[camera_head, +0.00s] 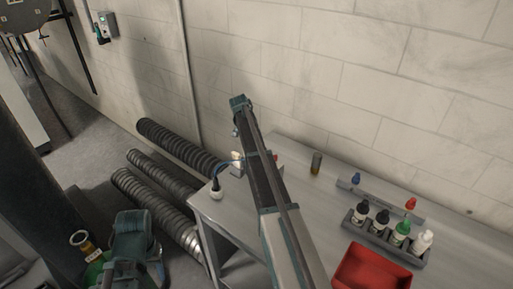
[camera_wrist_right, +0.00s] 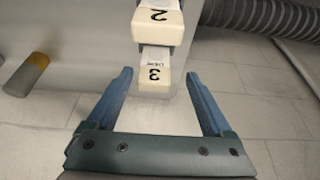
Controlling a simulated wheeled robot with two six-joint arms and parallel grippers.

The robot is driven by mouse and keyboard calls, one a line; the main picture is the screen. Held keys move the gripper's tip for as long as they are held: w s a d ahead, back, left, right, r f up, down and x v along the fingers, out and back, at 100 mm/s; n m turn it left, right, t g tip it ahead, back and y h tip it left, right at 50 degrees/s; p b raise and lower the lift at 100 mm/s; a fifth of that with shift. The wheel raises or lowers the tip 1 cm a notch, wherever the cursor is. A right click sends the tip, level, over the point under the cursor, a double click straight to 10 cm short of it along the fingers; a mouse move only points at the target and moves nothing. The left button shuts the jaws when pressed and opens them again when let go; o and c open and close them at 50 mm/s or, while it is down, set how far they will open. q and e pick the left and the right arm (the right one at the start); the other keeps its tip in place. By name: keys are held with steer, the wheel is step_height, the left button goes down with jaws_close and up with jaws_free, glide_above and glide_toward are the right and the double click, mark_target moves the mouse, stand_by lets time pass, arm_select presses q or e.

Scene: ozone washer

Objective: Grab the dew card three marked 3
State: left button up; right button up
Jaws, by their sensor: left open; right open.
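The card marked 3 (camera_wrist_right: 154,76) is a small pale block with a printed label, in the right wrist view. It lies at the edge of a grey surface, just below the block marked 2 (camera_wrist_right: 158,22). My right gripper (camera_wrist_right: 160,74) is open, with its blue fingertips on either side of the card marked 3; I see no contact. In the head view my right arm reaches over the table, and I cannot make out the card's number there. My left gripper (camera_head: 134,242) is open at the lower left, beside a flask with green liquid (camera_head: 88,250).
The grey table (camera_head: 235,205) carries an amber-and-grey cylinder (camera_head: 316,163), a rack of dropper bottles (camera_head: 385,236) and a red tray (camera_head: 370,272). Ribbed hoses (camera_head: 165,172) lie left of the table. A block wall (camera_head: 400,90) stands behind it.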

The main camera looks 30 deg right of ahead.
steer(key=b+x, duration=0.4)
steer(key=x, duration=0.1)
steer(key=shift+s+d, duration=0.2)
steer(key=shift+d, duration=0.2)
steer(key=shift+r, duration=0.15)
steer(key=shift+c, duration=0.4)
jaws_close()
